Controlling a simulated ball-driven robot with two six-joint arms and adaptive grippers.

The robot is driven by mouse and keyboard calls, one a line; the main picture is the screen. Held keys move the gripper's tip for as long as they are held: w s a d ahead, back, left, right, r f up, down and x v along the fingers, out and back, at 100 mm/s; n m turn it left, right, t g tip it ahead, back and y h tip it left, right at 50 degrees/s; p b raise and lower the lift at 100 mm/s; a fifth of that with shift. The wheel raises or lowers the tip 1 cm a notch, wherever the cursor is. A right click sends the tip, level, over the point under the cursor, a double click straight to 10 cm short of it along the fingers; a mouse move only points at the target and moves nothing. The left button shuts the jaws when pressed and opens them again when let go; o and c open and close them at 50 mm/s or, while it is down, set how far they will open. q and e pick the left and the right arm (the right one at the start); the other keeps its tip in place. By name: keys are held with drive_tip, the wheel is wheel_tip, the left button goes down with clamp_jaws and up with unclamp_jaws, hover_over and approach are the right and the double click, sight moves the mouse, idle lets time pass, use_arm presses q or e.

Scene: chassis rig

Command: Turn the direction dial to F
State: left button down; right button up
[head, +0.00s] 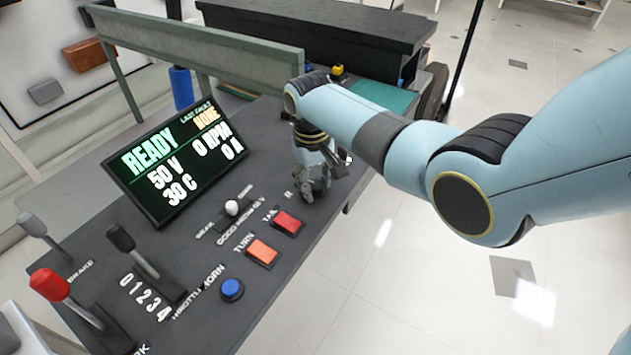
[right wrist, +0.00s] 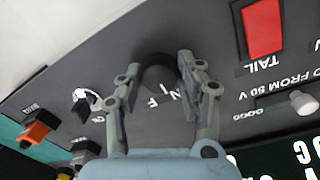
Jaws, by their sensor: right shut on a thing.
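The direction dial (right wrist: 157,74) is a dark round knob on the grey console, with the letters N and F printed beside it in the right wrist view. My right gripper (right wrist: 158,68) has a finger on each side of the knob and is shut on it. Which letter the dial points to cannot be made out. My left gripper is not in view.
The console (head: 190,250) holds a display (head: 172,160) reading READY, a red TAIL switch (head: 287,222), an orange TURN switch (head: 262,251), a blue horn button (head: 232,289), a white knob (head: 232,207) and a red-topped lever (head: 50,285). Open floor lies to the right.

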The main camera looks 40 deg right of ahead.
sight(312, 184)
drive_tip(key=shift+m, duration=0.3)
drive_tip(key=shift+r+m+p, duration=0.1)
drive_tip(key=shift+m+p, duration=0.4)
drive_tip(key=shift+p, duration=0.05)
drive_tip(key=m+p, duration=0.1)
drive_tip(key=m, duration=0.1)
drive_tip(key=shift+m, duration=0.3)
drive_tip(key=m+p, duration=0.1)
drive_tip(key=m, duration=0.3)
drive_tip(key=shift+w+m, duration=0.1)
drive_tip(key=shift+m, duration=0.2)
drive_tip(key=o, duration=1.1)
drive_tip(key=shift+o, duration=0.2)
wheel_tip(312, 184, up, 12)
drive_tip(key=shift+w+a, duration=0.25)
